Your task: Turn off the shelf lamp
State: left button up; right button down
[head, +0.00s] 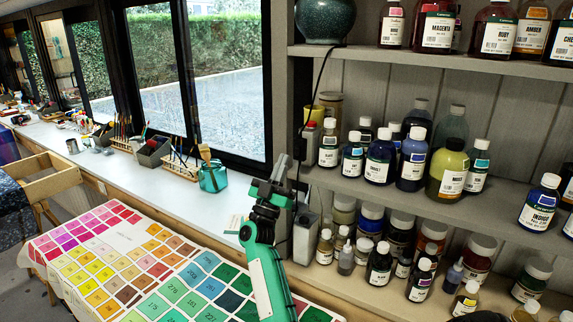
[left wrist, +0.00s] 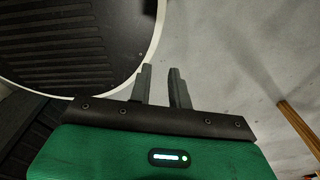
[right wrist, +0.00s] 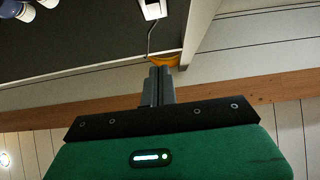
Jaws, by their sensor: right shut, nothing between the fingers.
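A round dark teal ceramic body (head: 325,20), probably the lamp's base, stands on the upper shelf, cut off by the top edge; no shade or bulb shows. A thin dark cord (head: 318,85) hangs from it past the middle shelf. In the right wrist view a cord (right wrist: 150,42) runs from a small white fitting (right wrist: 152,10), perhaps a switch, towards an orange-yellow thing. My right gripper (head: 283,163) is shut and empty, left of the shelf's end near the hanging cord; its closed fingers (right wrist: 160,72) show below the fitting. My left gripper (left wrist: 162,75) is open and empty, outside the head view.
Dye bottles (head: 380,160) crowd the shelves (head: 395,57) at the right. A long white sill (head: 120,160) under the windows holds brushes and a teal jar (head: 213,176). A colour-swatch chart (head: 140,225) lies in front.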

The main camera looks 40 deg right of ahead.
jog(key=b+v, duration=0.3)
jog(key=v, duration=0.5)
jog(key=shift+a+b, duration=0.35)
jog(key=shift+a, duration=0.1)
jog(key=shift+f, duration=0.1)
